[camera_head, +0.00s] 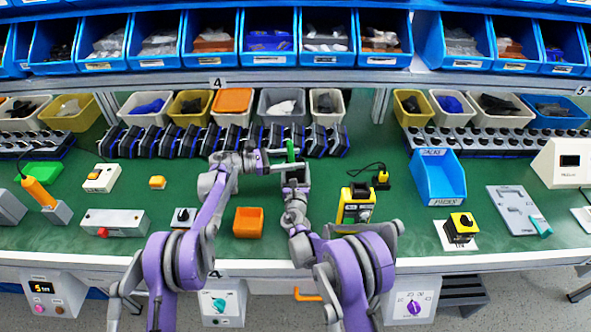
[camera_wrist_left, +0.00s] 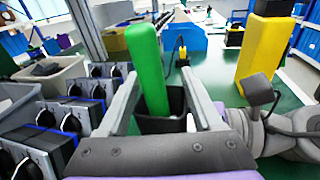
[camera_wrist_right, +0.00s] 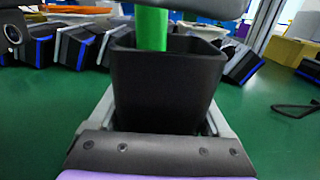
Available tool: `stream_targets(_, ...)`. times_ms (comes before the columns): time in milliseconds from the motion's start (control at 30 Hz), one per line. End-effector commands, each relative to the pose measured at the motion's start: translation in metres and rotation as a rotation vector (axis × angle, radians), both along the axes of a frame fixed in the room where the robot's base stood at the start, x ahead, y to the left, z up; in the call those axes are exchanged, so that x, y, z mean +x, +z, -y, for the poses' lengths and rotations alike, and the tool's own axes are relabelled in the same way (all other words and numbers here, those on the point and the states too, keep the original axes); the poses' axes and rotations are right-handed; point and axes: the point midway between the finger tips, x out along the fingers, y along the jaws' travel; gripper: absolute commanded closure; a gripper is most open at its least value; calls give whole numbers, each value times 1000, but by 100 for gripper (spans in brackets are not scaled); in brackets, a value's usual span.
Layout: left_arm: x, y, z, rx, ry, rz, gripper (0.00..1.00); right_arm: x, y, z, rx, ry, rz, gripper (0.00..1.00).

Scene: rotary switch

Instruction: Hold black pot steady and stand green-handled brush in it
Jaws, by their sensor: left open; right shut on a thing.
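The black pot (camera_wrist_right: 165,90) stands upright in the right wrist view; my right gripper (camera_wrist_right: 163,118) is shut on it, with a finger on each side. The brush's green handle (camera_wrist_left: 147,68) stands nearly upright with its lower end inside the pot (camera_wrist_left: 163,122). Its bristle end is hidden inside the pot. My left gripper (camera_wrist_left: 160,95) is open, with its fingers on both sides of the handle and apparently clear of it. In the head view, the handle (camera_head: 290,151) rises above the pot between my two grippers.
A row of black switches (camera_head: 200,141) stands just behind the pot, with bins (camera_head: 282,104) behind them. An orange box (camera_head: 248,222) lies front left and a yellow meter (camera_head: 356,204) front right. A blue bin (camera_head: 437,180) stands farther right. Green mat left of the orange box is partly free.

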Motion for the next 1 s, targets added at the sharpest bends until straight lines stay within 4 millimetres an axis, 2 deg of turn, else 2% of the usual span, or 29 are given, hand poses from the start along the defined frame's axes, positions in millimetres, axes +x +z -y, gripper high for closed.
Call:
stream_targets(500, -21, 7, -96, 0, 3, 0, 34, 0, 0, 0, 0, 0, 0, 73)
stream_targets(700, -25, 9, -111, 0, 1, 0, 34, 0, 0, 0, 0, 0, 0, 73)
stream_targets(967, -26, 9, -112, 0, 0, 0, 34, 0, 0, 0, 0, 0, 0, 73)
stream_targets(1000, -26, 9, -112, 0, 0, 0, 34, 0, 0, 0, 0, 0, 0, 16)
